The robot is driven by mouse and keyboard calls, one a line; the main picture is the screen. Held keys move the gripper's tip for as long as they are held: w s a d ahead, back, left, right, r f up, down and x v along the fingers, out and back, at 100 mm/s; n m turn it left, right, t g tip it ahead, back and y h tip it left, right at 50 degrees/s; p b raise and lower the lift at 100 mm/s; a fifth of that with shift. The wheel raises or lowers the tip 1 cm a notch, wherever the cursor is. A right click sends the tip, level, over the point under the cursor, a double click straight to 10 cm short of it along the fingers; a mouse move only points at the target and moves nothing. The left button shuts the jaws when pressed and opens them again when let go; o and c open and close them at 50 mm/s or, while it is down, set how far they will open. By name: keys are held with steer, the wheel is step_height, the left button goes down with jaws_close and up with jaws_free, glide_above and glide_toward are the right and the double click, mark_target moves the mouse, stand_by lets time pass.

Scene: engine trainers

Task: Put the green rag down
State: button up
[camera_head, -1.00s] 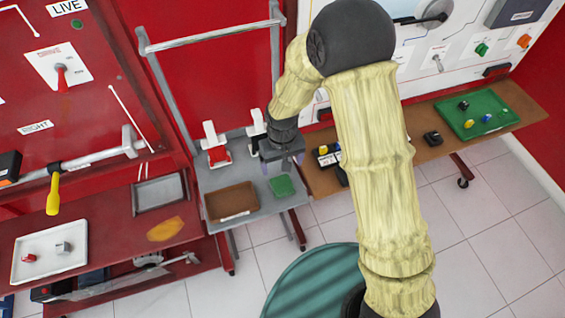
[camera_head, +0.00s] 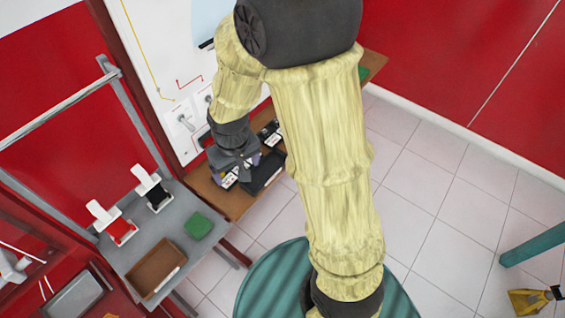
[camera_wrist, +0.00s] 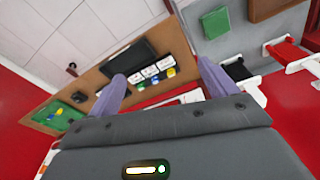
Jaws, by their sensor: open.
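The green rag (camera_head: 198,225) lies as a small folded square on the grey table (camera_head: 185,265), near its right edge. It also shows in the wrist view (camera_wrist: 215,23) at the top, apart from the fingers. My gripper (camera_head: 240,178) is beside the grey table, above the wooden bench. In the wrist view my gripper (camera_wrist: 162,85) has its two purple fingers spread wide, with nothing held between them. The fingers point toward the bench with the dark tray.
A brown tray (camera_head: 155,268) and red and black holders with white levers (camera_head: 118,230) stand on the grey table. The wooden bench (camera_head: 232,205) carries a dark tray (camera_wrist: 131,60) and small coloured parts. A green tray (camera_wrist: 58,117) lies at its far end.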

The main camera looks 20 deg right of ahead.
steer(key=s+d+r+m, duration=0.1)
steer(key=s+d+r, duration=0.1)
steer(key=d, duration=0.3)
steer(key=s+d+r+m+t, duration=0.1)
steer(key=s+d+r, duration=0.2)
steer(key=s+d, duration=0.1)
steer(key=shift+s+d+m, duration=0.25)
steer(key=shift+d+m, duration=0.15)
stand_by(0.7)
